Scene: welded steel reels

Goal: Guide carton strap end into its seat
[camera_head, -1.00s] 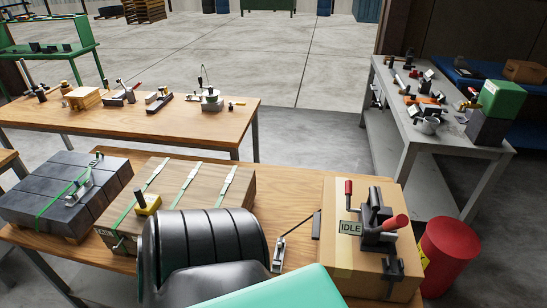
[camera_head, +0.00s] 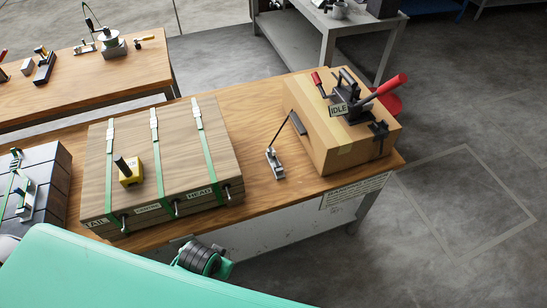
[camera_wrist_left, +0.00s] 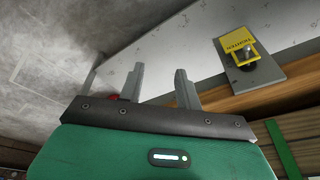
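The carton (camera_head: 320,148) stands at the right end of the bench in the head view. A black tool with red handles (camera_head: 352,104) sits on top, with a sign reading IDLE. A thin dark strip or rod (camera_head: 283,129) rises from a small silver fitting (camera_head: 274,163) on the bench, left of the carton. I cannot tell which part is the strap end or its seat. My left gripper (camera_wrist_left: 159,85) is open and empty in the left wrist view, away from the carton. Neither gripper shows in the head view.
A wooden case (camera_head: 135,140) with green straps and a yellow block (camera_head: 130,172) stands left of the carton. A dark strapped pack (camera_head: 45,185) is at far left. A yellow-tagged plate (camera_wrist_left: 252,72) shows in the left wrist view. Bare bench top (camera_head: 255,115) lies between case and carton.

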